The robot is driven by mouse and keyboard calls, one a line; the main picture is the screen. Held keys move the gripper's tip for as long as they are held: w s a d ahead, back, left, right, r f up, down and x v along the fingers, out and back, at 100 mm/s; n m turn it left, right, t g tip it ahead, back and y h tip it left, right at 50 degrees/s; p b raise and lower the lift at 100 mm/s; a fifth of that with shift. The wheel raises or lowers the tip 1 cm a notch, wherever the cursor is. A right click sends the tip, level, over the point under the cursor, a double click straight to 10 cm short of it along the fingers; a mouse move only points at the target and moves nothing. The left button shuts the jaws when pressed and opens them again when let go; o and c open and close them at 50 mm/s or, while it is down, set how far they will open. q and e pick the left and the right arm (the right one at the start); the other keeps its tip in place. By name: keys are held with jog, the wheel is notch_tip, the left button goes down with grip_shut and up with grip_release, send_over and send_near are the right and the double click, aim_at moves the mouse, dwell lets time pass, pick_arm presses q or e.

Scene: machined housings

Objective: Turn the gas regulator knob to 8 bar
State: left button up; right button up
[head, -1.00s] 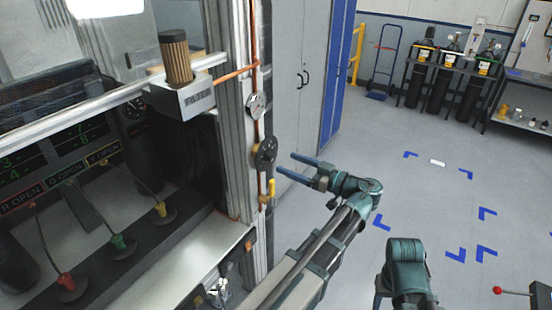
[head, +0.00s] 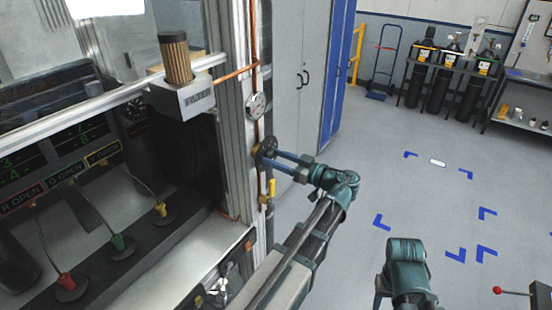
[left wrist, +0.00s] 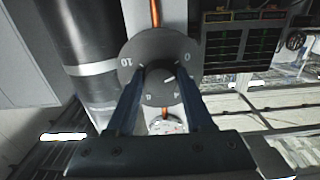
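The regulator knob (head: 266,146) sits on the copper pipe at the cabinet's edge. In the left wrist view its grey dial plate (left wrist: 158,46) shows 10 at left and 0 at right, with partly hidden numbers below. My left gripper (head: 271,157) is at the knob. Its fingers (left wrist: 160,84) stand apart, one on each side of the hub; I cannot tell whether they touch it.
A round gauge (head: 256,105) is above the knob, and a yellow valve handle (head: 271,187) is just below. A filter unit (head: 183,97) juts out at upper left. Grey cabinet doors (head: 298,75) stand behind. The floor (head: 420,190) to the right is open.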

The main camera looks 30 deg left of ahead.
pick_arm(q)
grip_shut()
